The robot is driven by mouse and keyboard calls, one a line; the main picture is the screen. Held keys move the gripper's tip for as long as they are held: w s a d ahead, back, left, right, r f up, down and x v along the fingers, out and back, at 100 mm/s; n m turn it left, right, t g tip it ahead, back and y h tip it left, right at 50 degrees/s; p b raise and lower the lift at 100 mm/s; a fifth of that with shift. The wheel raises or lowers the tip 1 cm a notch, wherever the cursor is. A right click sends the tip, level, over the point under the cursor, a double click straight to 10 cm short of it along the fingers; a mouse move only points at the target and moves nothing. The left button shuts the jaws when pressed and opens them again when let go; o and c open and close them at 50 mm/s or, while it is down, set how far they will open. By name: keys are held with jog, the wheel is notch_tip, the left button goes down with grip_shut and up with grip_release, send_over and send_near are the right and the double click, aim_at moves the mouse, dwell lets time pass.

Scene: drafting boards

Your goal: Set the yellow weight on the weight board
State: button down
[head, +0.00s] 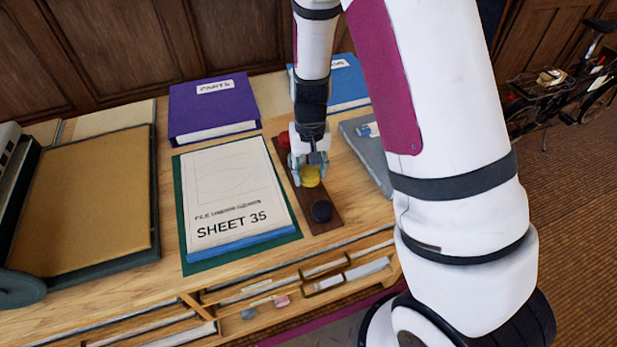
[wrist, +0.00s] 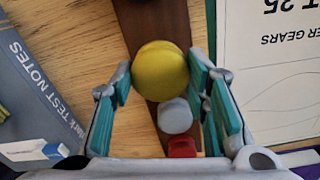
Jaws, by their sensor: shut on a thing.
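My gripper (head: 308,170) points down over the weight board (head: 335,219), a narrow dark brown strip on the desk. It is shut on the yellow weight (head: 310,177), a round knob-like piece. In the wrist view the yellow weight (wrist: 161,70) sits between the teal finger pads, over the board (wrist: 150,18). I cannot tell whether its underside touches the board. A black weight (head: 321,211) stands on the near end of the board. A red weight (head: 284,140) is at the far end, and a grey weight (wrist: 174,116) is between red and yellow in the wrist view.
A SHEET 35 paper stack (head: 235,195) on a green mat lies left of the board. A purple binder (head: 212,105) and a blue binder (head: 345,82) lie behind. A grey folder (head: 366,150) lies right, with a blue-and-white eraser (wrist: 45,150) on it.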

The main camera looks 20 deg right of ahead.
aim_at(309, 179)
jog(key=shift+w, duration=0.25)
jog(key=shift+f, duration=1.75)
jog(key=shift+f, duration=0.2)
jog(key=c, duration=0.9)
grip_release()
jog(key=shift+r, duration=0.1)
